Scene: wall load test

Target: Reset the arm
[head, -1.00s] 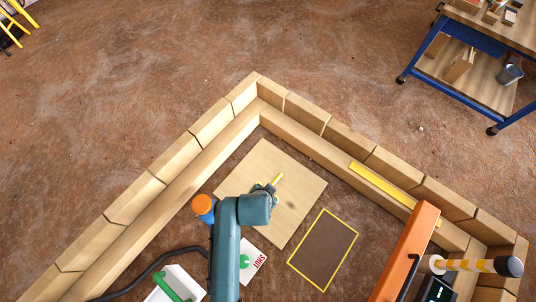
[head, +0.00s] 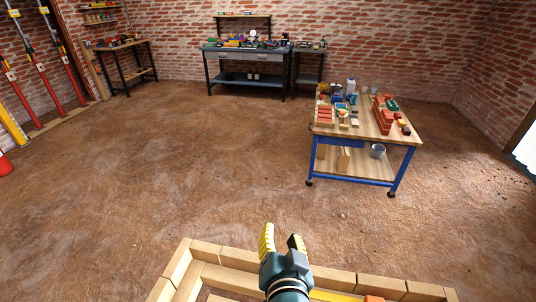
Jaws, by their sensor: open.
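My gripper (head: 282,242) is at the bottom centre of the head view, on the end of my teal arm. Its two fingers point up in the picture and stand apart, with nothing between them. The left finger has a yellow ribbed face; the right one looks darker. It shows in front of the low wall of pale blocks (head: 333,279). Most of my arm is below the frame.
A blue-framed wheeled table (head: 410,142) with bricks, boxes and a grey bucket (head: 377,151) stands at the right. A workbench (head: 247,54) is against the back brick wall. Red props (head: 36,77) stand at the left. The brown floor (head: 190,150) between is clear.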

